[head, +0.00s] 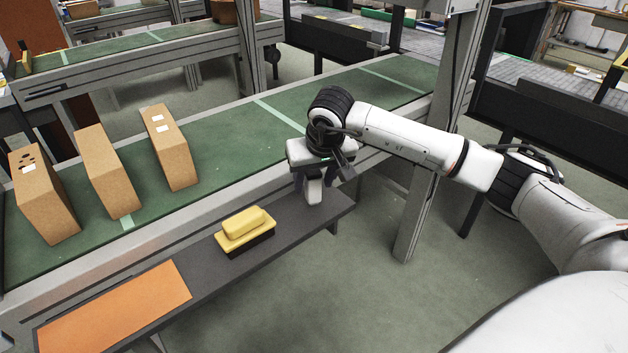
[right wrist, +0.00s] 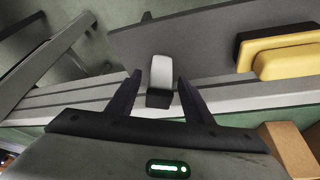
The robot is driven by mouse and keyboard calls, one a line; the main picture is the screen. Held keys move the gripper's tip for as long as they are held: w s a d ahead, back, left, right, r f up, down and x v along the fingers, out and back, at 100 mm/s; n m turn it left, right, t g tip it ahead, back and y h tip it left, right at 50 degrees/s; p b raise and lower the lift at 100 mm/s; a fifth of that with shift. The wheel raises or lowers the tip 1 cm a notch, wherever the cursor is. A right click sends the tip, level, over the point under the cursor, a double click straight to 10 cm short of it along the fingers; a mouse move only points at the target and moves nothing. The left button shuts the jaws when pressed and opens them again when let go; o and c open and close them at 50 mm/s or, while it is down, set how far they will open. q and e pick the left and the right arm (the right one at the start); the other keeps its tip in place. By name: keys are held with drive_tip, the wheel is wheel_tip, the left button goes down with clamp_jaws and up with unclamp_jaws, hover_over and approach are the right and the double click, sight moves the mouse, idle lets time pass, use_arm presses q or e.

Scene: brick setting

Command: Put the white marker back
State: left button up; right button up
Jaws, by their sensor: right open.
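The white marker (head: 314,191) stands upright near the right end of the dark grey shelf, below my right gripper (head: 317,183). In the right wrist view the marker (right wrist: 160,72) shows a white body and a black end. It lies between the two dark fingers of my right gripper (right wrist: 159,80), with a visible gap on each side. The gripper is open and points down from above. The marker's upper part is hidden by the gripper in the head view. My left gripper is not in view.
A yellow block with a black base (head: 246,232) sits left of the marker on the dark shelf (head: 300,228). An orange mat (head: 120,308) covers the shelf's left end. Behind runs a green conveyor (head: 225,140) with three cardboard boxes (head: 112,172) and a raised metal edge.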

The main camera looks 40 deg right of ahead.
drive_tip(key=v, duration=1.2)
drive_tip(key=shift+a+r, duration=0.1)
